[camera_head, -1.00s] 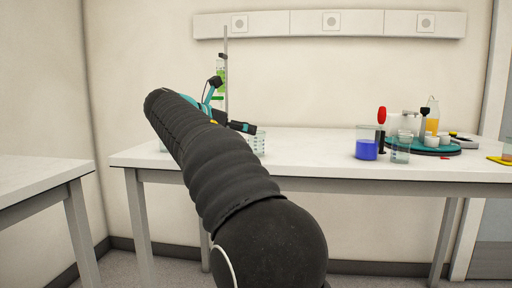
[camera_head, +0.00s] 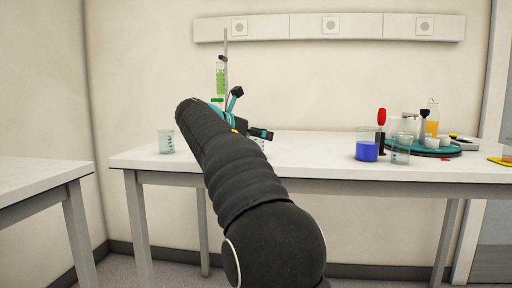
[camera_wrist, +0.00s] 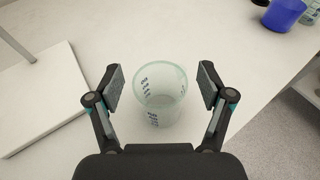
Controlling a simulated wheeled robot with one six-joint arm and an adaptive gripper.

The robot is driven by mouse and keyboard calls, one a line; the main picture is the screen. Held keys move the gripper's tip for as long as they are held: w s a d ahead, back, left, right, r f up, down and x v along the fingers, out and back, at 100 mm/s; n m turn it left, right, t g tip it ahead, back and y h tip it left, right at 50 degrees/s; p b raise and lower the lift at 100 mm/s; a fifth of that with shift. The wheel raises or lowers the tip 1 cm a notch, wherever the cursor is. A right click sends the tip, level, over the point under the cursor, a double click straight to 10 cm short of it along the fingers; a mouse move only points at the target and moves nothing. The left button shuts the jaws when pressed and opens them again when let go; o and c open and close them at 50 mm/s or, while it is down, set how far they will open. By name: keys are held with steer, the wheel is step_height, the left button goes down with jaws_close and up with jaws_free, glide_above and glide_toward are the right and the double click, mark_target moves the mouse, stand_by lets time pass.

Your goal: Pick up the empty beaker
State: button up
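An empty clear beaker (camera_wrist: 160,95) with blue markings stands upright on the white bench, seen in the wrist view. My gripper (camera_wrist: 160,82) is open, with one finger on each side of the beaker and a gap on both sides. In the head view my arm hides most of this beaker; only a sliver shows beside the gripper. Another clear beaker (camera_head: 166,142) stands at the bench's left end. A small clear beaker (camera_head: 401,150) stands farther right.
A beaker of blue liquid (camera_head: 367,150) stands right of centre; it also shows in the wrist view (camera_wrist: 283,14). A teal tray (camera_head: 450,151) holds several vessels at the right. A stand with a green-filled burette (camera_head: 221,78) rises behind my arm; its white base (camera_wrist: 45,100) lies left of the gripper.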

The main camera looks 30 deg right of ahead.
steer(key=c, duration=1.1)
steer(key=shift+r, duration=0.1)
